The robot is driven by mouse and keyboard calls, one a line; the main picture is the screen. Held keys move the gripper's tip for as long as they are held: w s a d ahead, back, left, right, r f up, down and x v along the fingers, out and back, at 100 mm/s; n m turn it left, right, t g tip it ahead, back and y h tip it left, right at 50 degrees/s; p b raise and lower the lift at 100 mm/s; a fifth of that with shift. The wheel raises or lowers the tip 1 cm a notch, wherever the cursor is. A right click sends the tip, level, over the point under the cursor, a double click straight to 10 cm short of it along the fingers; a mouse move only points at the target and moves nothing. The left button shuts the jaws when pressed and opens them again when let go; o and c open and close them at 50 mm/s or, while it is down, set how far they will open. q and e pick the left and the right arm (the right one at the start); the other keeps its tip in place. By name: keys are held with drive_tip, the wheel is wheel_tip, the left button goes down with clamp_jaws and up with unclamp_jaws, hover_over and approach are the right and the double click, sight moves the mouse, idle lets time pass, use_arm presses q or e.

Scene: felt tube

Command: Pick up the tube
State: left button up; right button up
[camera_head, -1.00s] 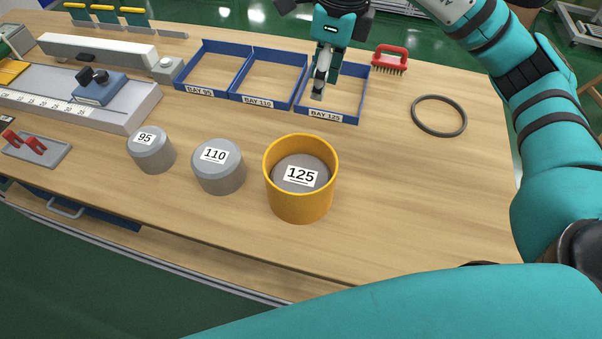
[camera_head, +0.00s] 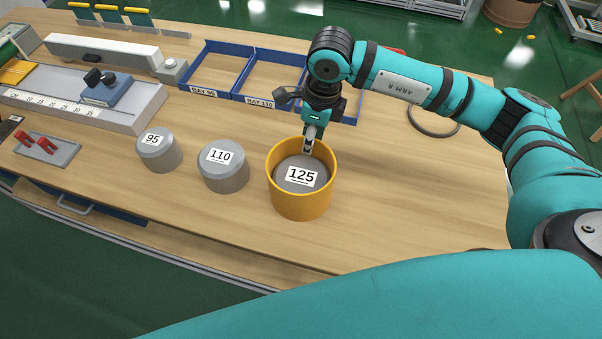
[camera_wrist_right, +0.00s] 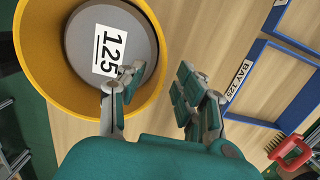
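The orange-yellow tube (camera_head: 300,202) stands upright on the bench, around a grey cylinder labelled 125 (camera_head: 299,185). The tube (camera_wrist_right: 48,88) and the 125 cylinder (camera_wrist_right: 84,37) also fill the upper left of the right wrist view. My right gripper (camera_head: 308,148) is at the tube's far rim, pointing down. In the right wrist view my right gripper (camera_wrist_right: 158,90) is open and empty. One finger overlaps the tube's opening and the other is outside its wall; how deep they reach I cannot tell. My left gripper is not in view.
Grey cylinders labelled 110 (camera_head: 223,173) and 95 (camera_head: 160,155) stand left of the tube. Blue bays (camera_head: 231,97) lie behind, BAY 125 partly hidden by my right arm. A dark ring (camera_head: 433,135) lies at right. A red brush (camera_wrist_right: 290,152) shows in the wrist view.

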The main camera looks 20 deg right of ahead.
drive_tip(key=shift+a+f, duration=0.15)
drive_tip(key=shift+f, duration=0.75)
drive_tip(key=shift+c, duration=0.2)
clamp_jaws()
wheel_tip(320, 180, up, 10)
drive_tip(key=shift+f+b, duration=0.15)
drive_tip(key=shift+b, duration=1.1)
drive_tip(key=shift+r+p, duration=0.6)
drive_tip(key=shift+r, duration=1.15)
